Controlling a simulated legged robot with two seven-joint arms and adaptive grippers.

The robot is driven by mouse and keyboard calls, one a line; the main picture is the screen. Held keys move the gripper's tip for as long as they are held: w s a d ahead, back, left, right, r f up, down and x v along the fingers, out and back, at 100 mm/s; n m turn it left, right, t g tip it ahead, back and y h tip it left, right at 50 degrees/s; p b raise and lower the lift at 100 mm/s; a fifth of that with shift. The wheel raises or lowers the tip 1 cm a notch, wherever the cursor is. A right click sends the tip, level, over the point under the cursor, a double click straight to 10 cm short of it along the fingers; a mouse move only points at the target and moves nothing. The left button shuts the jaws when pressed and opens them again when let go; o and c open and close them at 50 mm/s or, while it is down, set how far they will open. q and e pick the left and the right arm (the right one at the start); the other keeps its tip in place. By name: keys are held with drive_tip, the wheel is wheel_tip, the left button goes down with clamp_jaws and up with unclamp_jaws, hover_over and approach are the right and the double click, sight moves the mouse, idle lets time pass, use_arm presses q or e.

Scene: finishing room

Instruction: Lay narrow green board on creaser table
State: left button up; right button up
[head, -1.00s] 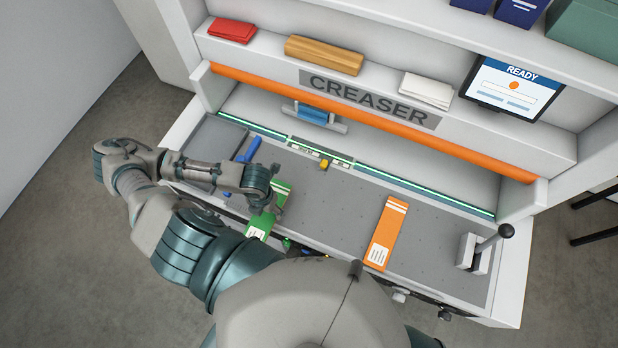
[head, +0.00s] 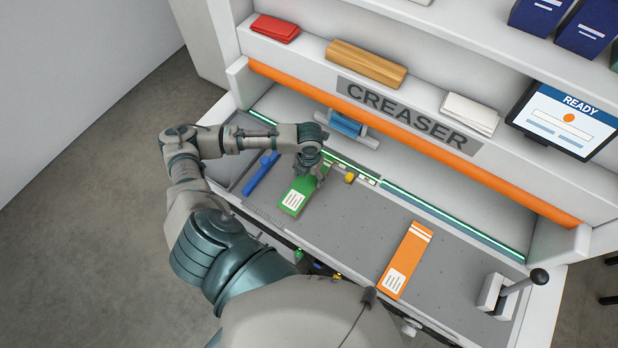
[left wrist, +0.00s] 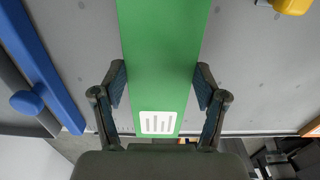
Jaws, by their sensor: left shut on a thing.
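The narrow green board (head: 297,195) has a white label at its near end. It is over the left part of the grey creaser table (head: 350,225); I cannot tell whether it touches the surface. My left gripper (head: 317,172) is shut on it near the far end in the head view and hides part of it. In the left wrist view the green board (left wrist: 162,60) runs between the two fingers (left wrist: 160,88), its label close to the palm. My right gripper is not in view.
An orange board (head: 408,260) lies to the right on the table. A blue bar (head: 261,173) lies left of the green board. A yellow stop (head: 350,177) sits near the back guide. A lever (head: 510,290) stands at the right end. The table between the boards is clear.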

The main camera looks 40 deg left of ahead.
sight(309, 178)
use_arm(q)
wheel_tip(309, 178, down, 2)
drive_tip(key=shift+f, duration=0.1)
drive_tip(key=o, duration=1.1)
drive_tip(key=shift+o, duration=0.2)
wheel_tip(309, 178, up, 12)
